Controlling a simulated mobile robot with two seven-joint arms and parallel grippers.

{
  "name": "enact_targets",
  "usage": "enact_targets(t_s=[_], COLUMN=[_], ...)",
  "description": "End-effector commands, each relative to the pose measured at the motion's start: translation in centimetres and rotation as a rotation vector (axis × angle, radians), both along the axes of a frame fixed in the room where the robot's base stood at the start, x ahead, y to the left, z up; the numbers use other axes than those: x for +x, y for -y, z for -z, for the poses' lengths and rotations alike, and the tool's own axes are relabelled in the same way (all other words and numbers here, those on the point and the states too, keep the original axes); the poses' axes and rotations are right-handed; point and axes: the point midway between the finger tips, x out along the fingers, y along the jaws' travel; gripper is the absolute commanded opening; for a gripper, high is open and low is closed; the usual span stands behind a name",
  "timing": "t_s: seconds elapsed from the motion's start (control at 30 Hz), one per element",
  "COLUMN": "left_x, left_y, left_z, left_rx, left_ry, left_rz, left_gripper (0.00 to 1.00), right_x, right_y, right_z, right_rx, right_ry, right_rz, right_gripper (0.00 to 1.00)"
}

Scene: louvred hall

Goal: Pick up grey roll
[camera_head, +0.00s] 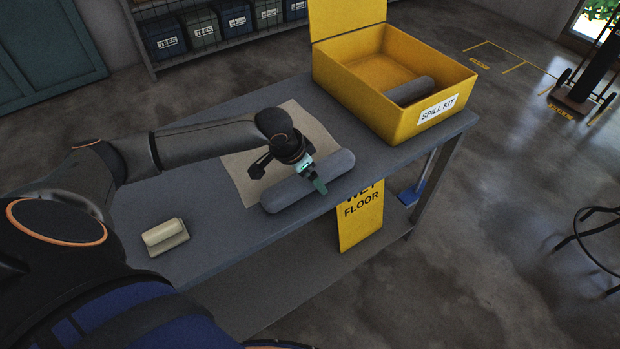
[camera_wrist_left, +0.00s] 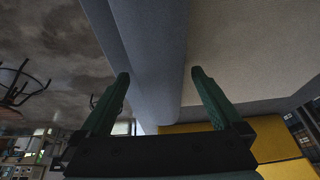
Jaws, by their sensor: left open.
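A long grey roll (camera_head: 285,195) lies along the front edge of the grey table, partly on a beige mat (camera_head: 238,178). My left gripper (camera_head: 311,178) is open over the roll's middle, with one green finger showing on its near side. In the left wrist view the roll (camera_wrist_left: 150,45) runs between the two spread green fingers of the gripper (camera_wrist_left: 160,75). I cannot tell whether either finger touches it. Another dark grey roll (camera_head: 410,91) lies inside the yellow spill kit box (camera_head: 395,122). My right gripper is not in view.
The spill kit box stands open at the table's right end. A cream block-like item (camera_head: 165,236) lies on the table (camera_head: 215,245) at the left. A yellow wet floor sign (camera_head: 361,215) stands below the front edge. Bare tabletop lies between.

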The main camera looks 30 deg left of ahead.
Motion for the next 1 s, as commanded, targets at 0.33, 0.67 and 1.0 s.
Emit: enact_targets(t_s=[0.33,0.67,1.0], left_x=[0.28,0.28,0.28], left_y=[0.05,0.04,0.04], left_z=[0.61,0.58,0.58], left_rx=[0.001,0.001,0.001], left_ry=[0.001,0.001,0.001], left_rz=[0.001,0.001,0.001], left_gripper=[0.97,0.59,0.21], right_x=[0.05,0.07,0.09], right_y=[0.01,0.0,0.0], right_z=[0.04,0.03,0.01], right_rx=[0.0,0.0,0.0], right_ry=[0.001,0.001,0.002], right_rz=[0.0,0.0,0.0], right_gripper=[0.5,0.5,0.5])
